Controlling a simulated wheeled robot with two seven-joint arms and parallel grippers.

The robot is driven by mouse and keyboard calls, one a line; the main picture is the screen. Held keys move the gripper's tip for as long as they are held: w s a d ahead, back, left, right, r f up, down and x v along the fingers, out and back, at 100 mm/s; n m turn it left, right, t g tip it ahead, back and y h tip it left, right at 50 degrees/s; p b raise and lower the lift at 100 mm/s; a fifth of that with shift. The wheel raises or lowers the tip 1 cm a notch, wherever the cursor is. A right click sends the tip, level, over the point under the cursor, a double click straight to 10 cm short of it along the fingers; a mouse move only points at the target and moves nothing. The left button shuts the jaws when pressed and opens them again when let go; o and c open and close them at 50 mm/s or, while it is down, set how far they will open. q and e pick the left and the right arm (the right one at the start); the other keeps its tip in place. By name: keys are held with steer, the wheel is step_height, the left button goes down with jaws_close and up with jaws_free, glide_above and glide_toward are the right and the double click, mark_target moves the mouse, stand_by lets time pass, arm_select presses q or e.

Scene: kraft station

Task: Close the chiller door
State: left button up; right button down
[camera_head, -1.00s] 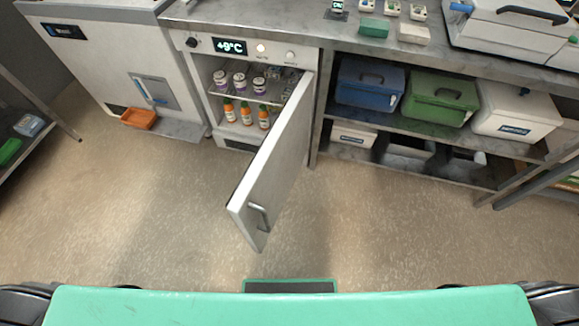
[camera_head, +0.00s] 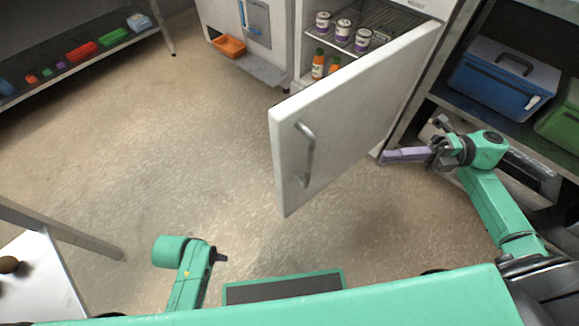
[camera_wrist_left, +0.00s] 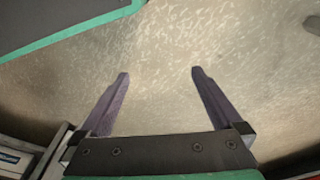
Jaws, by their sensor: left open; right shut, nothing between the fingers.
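The white chiller door (camera_head: 345,120) stands wide open, its outer face with the grey bar handle (camera_head: 305,153) turned toward me. Its hinge side is at the right of the chiller (camera_head: 300,50), and its free edge points toward me. Bottles and jars show on the shelves inside. My right gripper (camera_head: 388,156) is shut and empty, to the right of the door on its outer-face side; I cannot tell whether it touches the door. My left gripper (camera_wrist_left: 160,78) is open and empty over bare floor in the left wrist view; its fingers are not clear in the head view.
An orange tray (camera_head: 228,46) sits by the cabinet at the back. A white-topped table (camera_head: 30,290) stands at lower left. The floor left of the door is clear.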

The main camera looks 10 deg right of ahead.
arm_select(q)
steer(key=shift+s+a+f+p, duration=0.1)
steer(key=shift+f+p, duration=0.2)
steer(key=shift+f, duration=0.1)
steer(key=shift+s+a+f+p, duration=0.1)
steer(key=shift+f+p, duration=0.15)
steer(key=shift+f, duration=0.1)
arm_select(e)
steer(key=w+a, duration=0.3)
steer(key=a, duration=0.9)
steer(key=shift+a, duration=0.4)
steer(key=shift+r, duration=0.1)
